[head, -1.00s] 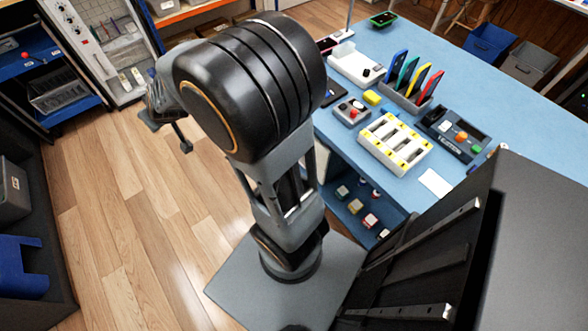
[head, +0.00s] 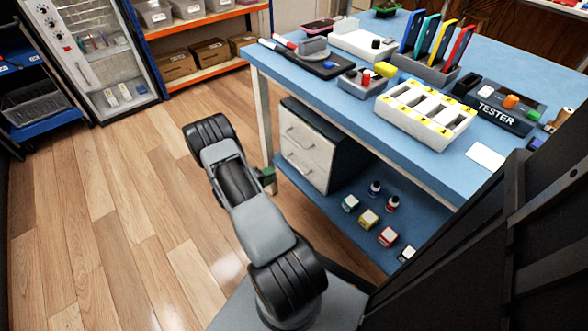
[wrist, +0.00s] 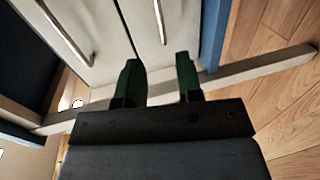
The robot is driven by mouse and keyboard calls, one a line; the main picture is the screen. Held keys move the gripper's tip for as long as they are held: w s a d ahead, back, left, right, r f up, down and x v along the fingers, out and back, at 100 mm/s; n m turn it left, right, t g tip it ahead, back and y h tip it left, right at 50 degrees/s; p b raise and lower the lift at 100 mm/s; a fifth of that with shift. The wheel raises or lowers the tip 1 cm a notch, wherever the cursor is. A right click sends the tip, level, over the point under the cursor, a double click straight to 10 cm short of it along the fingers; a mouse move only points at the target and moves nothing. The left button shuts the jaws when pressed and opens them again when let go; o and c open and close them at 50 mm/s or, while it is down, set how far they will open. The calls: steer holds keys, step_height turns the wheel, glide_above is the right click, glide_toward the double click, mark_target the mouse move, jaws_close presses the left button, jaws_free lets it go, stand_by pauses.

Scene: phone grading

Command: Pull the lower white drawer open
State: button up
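The white drawer unit stands on the lower shelf under the blue table, with two drawer fronts, both flush. The lower white drawer (head: 305,174) has a thin bar handle (wrist: 160,22). The upper drawer (head: 308,140) has a similar handle (wrist: 66,30). My gripper (head: 266,176) is low in front of the unit, beside the lower drawer. In the wrist view, my gripper's two green fingers (wrist: 159,72) are apart with nothing between them. The lower handle lines up with the gap, just past the fingertips; touching cannot be seen.
A table leg (head: 262,118) stands left of the drawer unit, close to my gripper. Several small bottles and boxes stand on the lower shelf (head: 335,222) to the right. The wooden floor (head: 130,210) to the left is clear.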

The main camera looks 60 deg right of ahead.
mark_target(294, 164)
steer(key=b+x, duration=0.4)
steer(key=x, duration=0.8)
steer(key=shift+d, duration=0.25)
jaws_close()
